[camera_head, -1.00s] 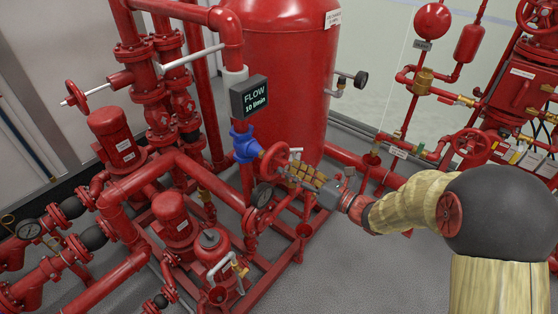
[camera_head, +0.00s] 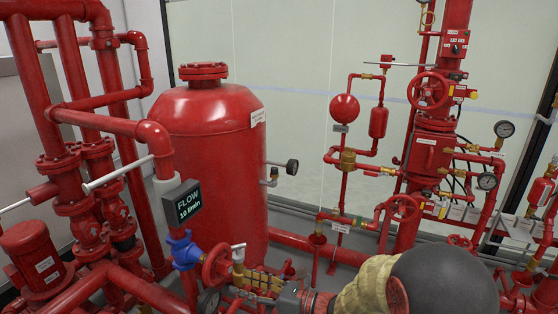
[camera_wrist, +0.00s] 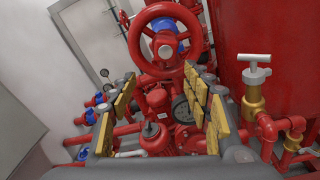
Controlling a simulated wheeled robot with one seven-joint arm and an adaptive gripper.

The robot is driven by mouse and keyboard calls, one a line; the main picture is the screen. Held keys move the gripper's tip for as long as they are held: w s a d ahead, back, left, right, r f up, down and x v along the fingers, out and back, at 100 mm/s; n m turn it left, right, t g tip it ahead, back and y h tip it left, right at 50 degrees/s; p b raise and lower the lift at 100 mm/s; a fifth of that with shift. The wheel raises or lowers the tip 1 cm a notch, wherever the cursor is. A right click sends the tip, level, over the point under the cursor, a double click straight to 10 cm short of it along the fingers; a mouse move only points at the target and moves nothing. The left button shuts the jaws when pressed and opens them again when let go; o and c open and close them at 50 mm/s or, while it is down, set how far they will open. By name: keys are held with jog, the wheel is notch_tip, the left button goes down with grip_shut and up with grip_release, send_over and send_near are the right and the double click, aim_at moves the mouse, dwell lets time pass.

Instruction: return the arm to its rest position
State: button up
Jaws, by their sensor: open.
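My gripper (camera_head: 264,282) is at the lower middle of the head view, to the right of a red handwheel (camera_head: 217,266) on a blue valve (camera_head: 184,250). In the wrist view my gripper (camera_wrist: 163,98) has its yellow-padded fingers spread wide, with nothing held between them. The red handwheel (camera_wrist: 198,42) stands ahead of and above the fingertips there, apart from them as far as I can see. My arm (camera_head: 365,290) reaches in from the lower right, its lower part cut off by the picture's edge.
A sign (camera_head: 187,204) reads FLOW 10 l/min. A large red tank (camera_head: 208,140) stands behind the valve. A brass tap (camera_wrist: 254,100) is close at the right of my gripper. Red pipes and pumps crowd the left; more valves and gauges (camera_head: 487,181) stand right.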

jog(key=s+f+n+g+h, duration=0.1)
jog(key=s+f+n+g, duration=0.35)
jog(key=s, duration=0.25)
jog(key=s+d+n+g+h+p, duration=0.1)
jog(key=s+d+n+g+h, duration=0.3)
jog(key=s+d+n+h, duration=0.55)
jog(key=s+d+r+n+t+h+p, duration=0.1)
jog(key=s+d+r+n, duration=0.2)
jog(key=d, duration=0.2)
jog(key=s+d+r+n+t+h, duration=0.1)
jog(key=s+d+r+n, duration=0.1)
jog(key=d+n, duration=0.25)
jog(key=s+d+r+n+t+h+p, duration=0.1)
jog(key=s+d+r+n+t+h, duration=0.15)
jog(key=d, duration=0.25)
jog(key=s+d+r+t+p, duration=0.1)
jog(key=d+r+t, duration=0.1)
jog(key=r, duration=0.4)
jog(key=s+d+r+n+t+h, duration=0.1)
jog(key=d+r, duration=0.3)
jog(key=r, duration=0.2)
jog(key=shift+s+d+r+t+p, duration=0.15)
jog(key=shift+s+d+t+p, duration=0.05)
jog(key=shift+d+t+p, duration=0.2)
